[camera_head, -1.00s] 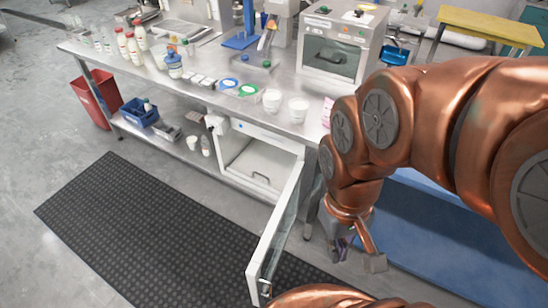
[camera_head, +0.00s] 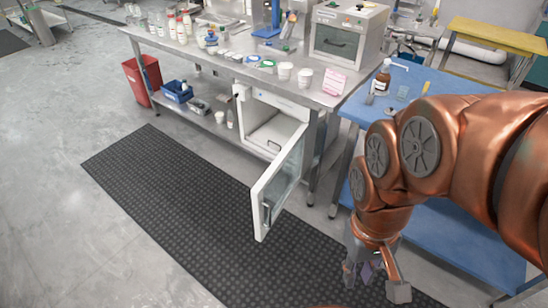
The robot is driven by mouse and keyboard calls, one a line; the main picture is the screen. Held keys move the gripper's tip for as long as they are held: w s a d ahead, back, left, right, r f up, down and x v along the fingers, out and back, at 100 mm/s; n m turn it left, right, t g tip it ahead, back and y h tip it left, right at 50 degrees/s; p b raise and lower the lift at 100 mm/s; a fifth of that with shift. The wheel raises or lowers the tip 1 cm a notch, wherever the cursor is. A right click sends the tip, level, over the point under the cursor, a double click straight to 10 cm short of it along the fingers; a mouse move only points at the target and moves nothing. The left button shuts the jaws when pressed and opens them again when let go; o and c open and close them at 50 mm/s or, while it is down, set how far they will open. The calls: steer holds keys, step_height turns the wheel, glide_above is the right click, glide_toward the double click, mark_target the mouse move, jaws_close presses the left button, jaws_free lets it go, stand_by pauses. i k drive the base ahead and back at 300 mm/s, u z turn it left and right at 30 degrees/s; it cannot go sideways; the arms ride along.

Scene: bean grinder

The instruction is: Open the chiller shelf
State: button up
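The white chiller (camera_head: 248,108) stands under the steel table with its door (camera_head: 279,185) swung wide open toward me.
A steel table (camera_head: 215,62) bears bottles, cups and a white oven-like machine (camera_head: 348,34). A blue table (camera_head: 458,235) stands on the right, partly behind my arm. A black floor mat (camera_head: 200,200) lies before the chiller. The floor at left is clear.

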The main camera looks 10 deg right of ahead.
mark_target(273, 135)
steer(key=u, duration=1.05)
steer(key=i, duration=2)
steer(key=z, duration=0.95)
